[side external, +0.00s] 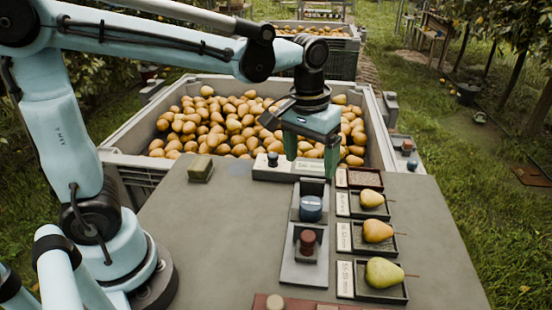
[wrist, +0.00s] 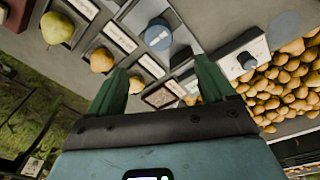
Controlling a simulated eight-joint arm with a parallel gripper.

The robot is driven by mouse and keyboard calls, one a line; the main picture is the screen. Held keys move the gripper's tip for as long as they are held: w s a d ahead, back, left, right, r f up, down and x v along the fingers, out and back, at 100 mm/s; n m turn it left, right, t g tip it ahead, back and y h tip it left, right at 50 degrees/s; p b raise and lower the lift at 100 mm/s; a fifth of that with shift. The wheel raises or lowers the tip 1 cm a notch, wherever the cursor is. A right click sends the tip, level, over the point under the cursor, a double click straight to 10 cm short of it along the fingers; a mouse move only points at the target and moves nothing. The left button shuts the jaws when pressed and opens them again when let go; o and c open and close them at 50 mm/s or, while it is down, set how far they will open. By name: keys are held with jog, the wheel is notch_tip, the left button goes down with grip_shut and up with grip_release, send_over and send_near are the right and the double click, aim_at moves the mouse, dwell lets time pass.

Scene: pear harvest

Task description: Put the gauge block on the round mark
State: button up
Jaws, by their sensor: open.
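A small olive-green block (side external: 200,168), the likeliest gauge block, sits on the left of the grey table; I do not make it out in the wrist view. My gripper (side external: 312,160) points down, open and empty, above the table's far edge, near the white plate (side external: 267,173). In the wrist view its fingers (wrist: 160,68) are spread with nothing between them.
A blue cylinder (side external: 311,208) and a brown knob (side external: 307,242) stand on grey holders mid-table. Labelled trays with pears (side external: 384,272) line the right. A bin of pears (side external: 115,154) stands behind the table.

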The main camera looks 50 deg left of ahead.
aim_at(311, 203)
jog(key=shift+n+g, duration=0.3)
jog(key=shift+g, duration=0.2)
jog(key=f, duration=0.2)
jog(key=w+f, duration=0.1)
jog(key=f, duration=0.2)
jog(key=d+f, duration=0.1)
jog(key=f, duration=0.1)
jog(key=shift+w+f, duration=0.15)
jog(key=shift+f, duration=0.15)
jog(key=shift+a+f, duration=0.15)
jog(key=shift+f, duration=1.15)
jog(key=shift+a+f, duration=0.1)
jog(key=shift+f, duration=1.2)
jog(key=shift+c, duration=0.3)
jog(key=c, duration=1.2)
jog(key=shift+r, duration=0.1)
